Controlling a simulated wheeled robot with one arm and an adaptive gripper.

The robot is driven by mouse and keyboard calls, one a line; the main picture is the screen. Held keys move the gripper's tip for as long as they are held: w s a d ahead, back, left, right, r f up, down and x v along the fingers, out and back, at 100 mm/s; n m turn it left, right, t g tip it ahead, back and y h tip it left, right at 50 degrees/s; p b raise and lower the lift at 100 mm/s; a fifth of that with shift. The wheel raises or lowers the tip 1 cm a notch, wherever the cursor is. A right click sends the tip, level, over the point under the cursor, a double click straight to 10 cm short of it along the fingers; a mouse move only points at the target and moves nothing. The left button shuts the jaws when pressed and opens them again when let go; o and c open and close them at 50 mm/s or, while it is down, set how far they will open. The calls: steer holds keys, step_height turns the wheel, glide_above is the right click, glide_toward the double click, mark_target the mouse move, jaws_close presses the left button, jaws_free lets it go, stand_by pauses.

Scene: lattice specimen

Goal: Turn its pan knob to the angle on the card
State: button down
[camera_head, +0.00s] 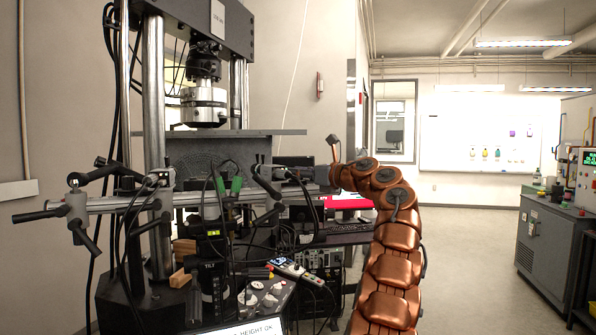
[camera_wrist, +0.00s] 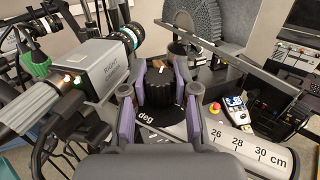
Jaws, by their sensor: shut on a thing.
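In the wrist view my gripper (camera_wrist: 162,82) has its two purple-edged fingers closed around a black ribbed knob (camera_wrist: 160,92), one finger on each side. The knob stands on a dark dial (camera_wrist: 148,119) with white marks and the letters "deg". My fingers hide part of the dial, and I cannot read the knob's angle.
A rail (camera_wrist: 255,148) with a centimetre scale lies right of the knob. A long grey bar (camera_wrist: 235,64) crosses beyond it. In the head view, a horizontal tube (camera_head: 100,204) with clamp levers and hanging cables crowds the testing frame (camera_head: 153,90). Open floor (camera_head: 470,270) lies to the right.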

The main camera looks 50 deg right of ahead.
steer(key=shift+d+y+p, duration=0.15)
steer(key=shift+y+p, duration=0.25)
steer(key=shift+r+n+y+p, duration=0.1)
steer(key=shift+n+y+p, duration=0.6)
steer(key=shift+p, duration=1.75)
steer(key=shift+n+g+y+p, duration=0.45)
steer(key=shift+y+p, duration=0.35)
steer(key=shift+p, duration=1.2)
steer(key=c, duration=0.8)
jaws_free()
steer(key=shift+c, duration=0.2)
steer(key=v, duration=1.2)
